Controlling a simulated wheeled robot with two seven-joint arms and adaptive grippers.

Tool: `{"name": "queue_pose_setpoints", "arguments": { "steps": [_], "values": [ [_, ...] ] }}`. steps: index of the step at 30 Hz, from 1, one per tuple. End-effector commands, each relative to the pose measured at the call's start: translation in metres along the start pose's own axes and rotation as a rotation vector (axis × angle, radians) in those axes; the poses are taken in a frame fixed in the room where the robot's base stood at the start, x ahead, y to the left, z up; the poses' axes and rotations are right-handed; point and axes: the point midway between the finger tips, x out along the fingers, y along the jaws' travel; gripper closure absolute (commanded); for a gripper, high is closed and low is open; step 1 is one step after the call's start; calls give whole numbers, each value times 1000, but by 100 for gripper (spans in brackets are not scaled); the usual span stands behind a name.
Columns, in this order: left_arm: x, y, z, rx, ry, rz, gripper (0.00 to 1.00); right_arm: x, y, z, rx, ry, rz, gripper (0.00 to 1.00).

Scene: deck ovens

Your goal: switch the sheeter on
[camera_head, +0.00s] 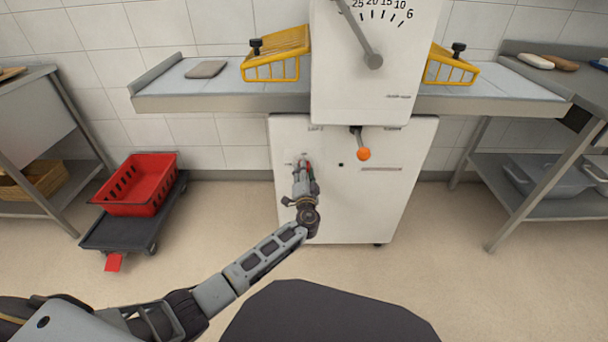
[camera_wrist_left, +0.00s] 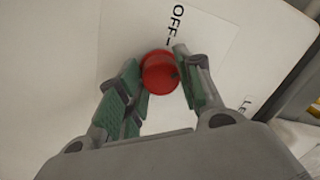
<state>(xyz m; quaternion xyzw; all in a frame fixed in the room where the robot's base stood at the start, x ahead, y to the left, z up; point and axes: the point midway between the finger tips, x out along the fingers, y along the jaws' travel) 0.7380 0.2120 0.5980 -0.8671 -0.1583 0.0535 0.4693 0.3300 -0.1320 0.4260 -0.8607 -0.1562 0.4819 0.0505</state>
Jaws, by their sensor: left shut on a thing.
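The sheeter is a white machine with a lower cabinet (camera_head: 385,195), a dial tower (camera_head: 350,75) and a conveyor table on each side. On the cabinet front is a red switch knob (camera_wrist_left: 159,72), with the word OFF printed beside it on a pale plate (camera_wrist_left: 205,40). My left gripper (camera_head: 303,168) is at the cabinet front and covers most of the knob in the head view. In the left wrist view its green-padded fingers (camera_wrist_left: 158,90) are on either side of the knob, shut on it. My right gripper is not in view.
An orange ball-ended lever (camera_head: 363,154) juts out right of my left gripper. Yellow guards (camera_head: 277,55) stand over the conveyor tables. A red crate (camera_head: 137,184) sits on a dark dolly (camera_head: 110,232) at left. A steel table (camera_head: 520,200) stands at right. The floor between is clear.

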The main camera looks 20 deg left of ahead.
Motion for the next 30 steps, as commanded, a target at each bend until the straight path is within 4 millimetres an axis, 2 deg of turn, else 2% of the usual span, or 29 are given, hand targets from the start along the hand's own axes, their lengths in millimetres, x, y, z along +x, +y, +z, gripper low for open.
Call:
{"name": "queue_pose_setpoints", "arguments": {
  "steps": [14,21,30],
  "values": [
    [0,0,1,378,29,-3,88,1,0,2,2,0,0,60],
    [0,0,1,566,44,-5,88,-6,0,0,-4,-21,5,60],
    [0,0,1,718,54,-6,88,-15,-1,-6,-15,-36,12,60]
  ]
}}
